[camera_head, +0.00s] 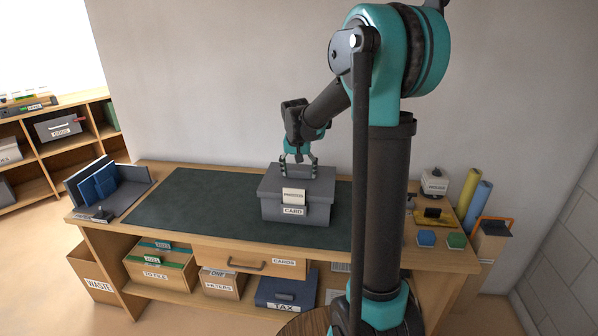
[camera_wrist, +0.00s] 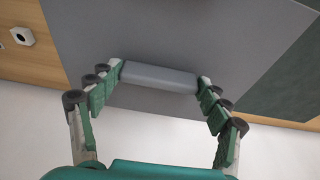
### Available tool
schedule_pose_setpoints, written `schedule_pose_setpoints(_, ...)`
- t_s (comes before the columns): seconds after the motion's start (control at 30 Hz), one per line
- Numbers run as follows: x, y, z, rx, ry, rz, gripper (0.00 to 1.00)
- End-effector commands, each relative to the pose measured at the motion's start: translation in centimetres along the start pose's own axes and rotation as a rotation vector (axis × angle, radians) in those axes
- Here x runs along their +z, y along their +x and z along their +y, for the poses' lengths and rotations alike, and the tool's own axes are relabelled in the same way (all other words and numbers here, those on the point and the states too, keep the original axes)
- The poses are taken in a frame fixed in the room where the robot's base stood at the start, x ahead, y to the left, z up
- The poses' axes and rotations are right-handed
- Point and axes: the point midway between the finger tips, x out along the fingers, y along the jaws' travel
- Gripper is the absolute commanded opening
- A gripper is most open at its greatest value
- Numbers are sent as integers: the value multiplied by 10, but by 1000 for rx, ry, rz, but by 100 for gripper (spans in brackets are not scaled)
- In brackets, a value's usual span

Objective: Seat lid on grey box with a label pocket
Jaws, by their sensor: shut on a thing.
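The grey box (camera_head: 275,212) stands on the dark mat of the workbench, with a CARD label low on its front. Its grey lid (camera_head: 274,184) is on top, roughly lined up with the box. A pale PHOTOS label shows at the front, above the CARD label. My gripper (camera_head: 299,172) is shut on the lid's raised grip bar, one finger at each end. In the wrist view, my gripper (camera_wrist: 160,78) holds the bar (camera_wrist: 158,76) above the broad grey lid (camera_wrist: 150,35). I cannot tell whether the lid touches the rim all round.
The dark mat (camera_head: 180,205) is clear left of the box. Blue books in a grey holder (camera_head: 135,178) stand at the bench's left end. At the right end are a white box (camera_head: 435,183), blue and green blocks, and rolled tubes. A wall is close behind.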

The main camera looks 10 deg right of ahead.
Motion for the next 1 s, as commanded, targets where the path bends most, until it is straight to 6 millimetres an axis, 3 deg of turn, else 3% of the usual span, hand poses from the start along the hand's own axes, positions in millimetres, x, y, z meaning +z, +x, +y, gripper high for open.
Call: schedule_pose_setpoints(1.0,2,6,0,0,0,0,52)
